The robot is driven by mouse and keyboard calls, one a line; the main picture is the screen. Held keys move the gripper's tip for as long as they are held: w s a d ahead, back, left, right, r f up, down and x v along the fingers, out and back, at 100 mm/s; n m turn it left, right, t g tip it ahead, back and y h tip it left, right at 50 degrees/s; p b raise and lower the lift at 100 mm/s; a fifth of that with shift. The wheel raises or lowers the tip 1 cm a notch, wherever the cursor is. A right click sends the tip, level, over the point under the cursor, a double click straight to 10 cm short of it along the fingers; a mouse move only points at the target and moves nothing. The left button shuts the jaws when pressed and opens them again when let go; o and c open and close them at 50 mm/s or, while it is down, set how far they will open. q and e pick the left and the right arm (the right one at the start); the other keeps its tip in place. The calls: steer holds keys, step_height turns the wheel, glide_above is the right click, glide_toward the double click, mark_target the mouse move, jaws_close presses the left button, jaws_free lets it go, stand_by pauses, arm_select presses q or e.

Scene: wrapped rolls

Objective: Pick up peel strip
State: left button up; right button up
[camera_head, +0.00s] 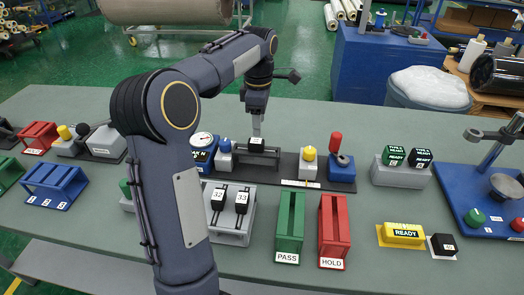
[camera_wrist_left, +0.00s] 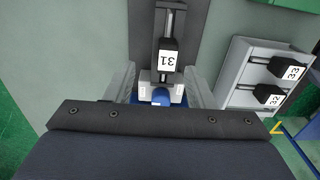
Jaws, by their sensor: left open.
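My left gripper (camera_head: 257,132) points down over the dark base plate (camera_head: 285,165) in the middle of the table. It is open. In the left wrist view its two pale fingers (camera_wrist_left: 160,92) stand apart on either side of a small grey-white fixture with a blue round part (camera_wrist_left: 161,97). A black block labelled 31 (camera_wrist_left: 167,60) sits on a metal rail just beyond the fingertips; I see no contact. Similar black blocks 32 (camera_head: 218,200) and 33 (camera_head: 242,202) rest on a grey rack (camera_head: 230,222). No separate peel strip shows clearly. My right gripper is not in view.
A dial gauge unit (camera_head: 203,142) and yellow-knobbed (camera_head: 309,153) and red-topped (camera_head: 336,143) units flank the gripper. Green PASS (camera_head: 289,225) and red HOLD (camera_head: 334,228) holders stand in front. A blue test stand (camera_head: 480,195) is at right. Free tabletop lies at the back.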

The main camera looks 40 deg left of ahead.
mark_target(256, 141)
arm_select(q)
steer(key=f, duration=0.4)
steer(key=s+f, duration=0.1)
steer(key=f, duration=0.2)
steer(key=shift+s, duration=0.1)
steer(key=shift+c, duration=0.4)
steer(key=c, duration=1)
